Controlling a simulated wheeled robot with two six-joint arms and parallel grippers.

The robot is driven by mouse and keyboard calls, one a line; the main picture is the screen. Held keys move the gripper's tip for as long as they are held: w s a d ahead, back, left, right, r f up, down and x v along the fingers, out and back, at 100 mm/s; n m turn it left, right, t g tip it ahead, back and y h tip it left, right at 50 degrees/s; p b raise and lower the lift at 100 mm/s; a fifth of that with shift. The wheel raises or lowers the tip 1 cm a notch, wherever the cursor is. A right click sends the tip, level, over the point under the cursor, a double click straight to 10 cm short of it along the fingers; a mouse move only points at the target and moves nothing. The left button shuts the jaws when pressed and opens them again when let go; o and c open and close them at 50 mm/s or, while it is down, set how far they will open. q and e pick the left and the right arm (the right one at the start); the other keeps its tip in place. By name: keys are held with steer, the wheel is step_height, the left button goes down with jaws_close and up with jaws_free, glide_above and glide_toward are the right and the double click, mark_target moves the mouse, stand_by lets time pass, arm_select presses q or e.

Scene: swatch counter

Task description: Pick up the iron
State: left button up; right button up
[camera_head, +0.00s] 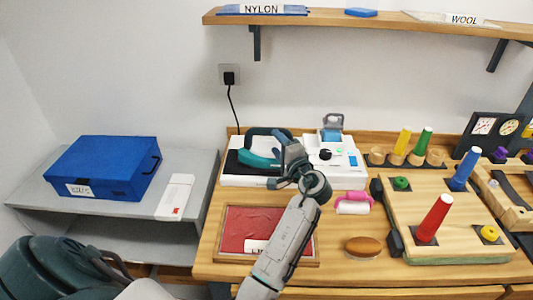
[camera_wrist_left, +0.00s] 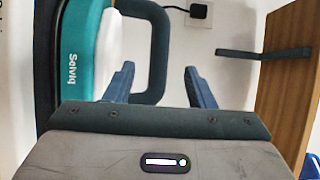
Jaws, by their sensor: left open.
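The teal and white iron (camera_head: 258,158) with a dark loop handle rests on a white and black base at the back left of the wooden counter. In the left wrist view the iron (camera_wrist_left: 85,50) fills the upper left, and its dark handle shows between my fingers. My left gripper (camera_head: 281,160) is at the iron's right side, open, and hides part of it. In the wrist view the fingers of my left gripper (camera_wrist_left: 160,84) stand apart on either side of the handle bar; depth is hard to tell. My right gripper is not in view.
A red swatch tray (camera_head: 238,223) lies in front of the iron. A pink roller (camera_head: 354,203), a brown oval brush (camera_head: 363,247) and a spool board (camera_head: 405,213) are to the right. A blue case (camera_head: 103,167) sits on the grey shelf at left. A wall shelf (camera_head: 350,21) hangs above.

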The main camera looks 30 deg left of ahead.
mark_target(269, 130)
arm_select(q)
steer(key=x, duration=0.3)
steer(key=shift+r+p, duration=0.1)
steer(key=shift+p, duration=0.25)
steer(key=p+x, duration=0.2)
steer(key=x, duration=0.2)
steer(key=shift+w+p, duration=0.2)
steer(key=shift+p, duration=0.1)
steer(key=shift+w+a+f, duration=0.2)
steer(key=shift+a, duration=0.2)
steer(key=shift+d, duration=0.1)
jaws_close()
steer(key=shift+r, duration=0.1)
stand_by(0.4)
